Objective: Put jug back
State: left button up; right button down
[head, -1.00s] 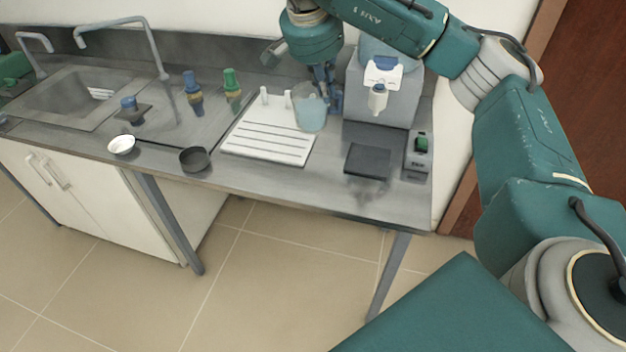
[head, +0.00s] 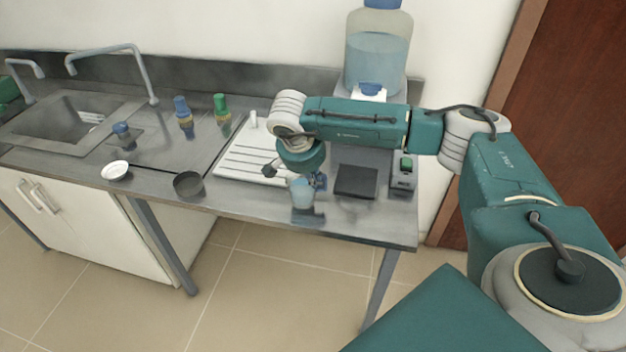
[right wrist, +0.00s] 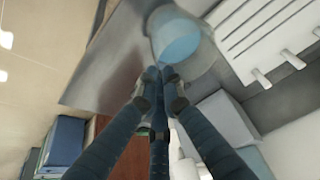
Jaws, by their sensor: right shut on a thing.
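The jug (head: 302,193) is clear with pale blue liquid inside and looks upright. It is near the front edge of the counter, right of the white drying board's front corner. My right gripper (head: 319,181) is shut on the jug's right side, apparently at its handle. In the right wrist view the closed fingertips (right wrist: 161,75) meet the jug (right wrist: 178,40), but the exact grip is hidden. A dim reflection or shadow lies under the jug; I cannot tell whether it touches the counter. My left gripper does not show.
The white drying board (head: 240,163) with pegs lies behind left. A water dispenser (head: 377,62) stands behind my arm. A dark bowl (head: 188,184) sits left.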

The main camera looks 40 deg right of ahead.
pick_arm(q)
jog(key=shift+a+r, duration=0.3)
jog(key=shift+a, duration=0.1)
pick_arm(e)
jog(key=shift+f, duration=0.95)
jog(key=shift+f, duration=0.15)
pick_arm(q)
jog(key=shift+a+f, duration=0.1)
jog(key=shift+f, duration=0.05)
pick_arm(e)
jog(key=c, duration=1.9)
grip_release()
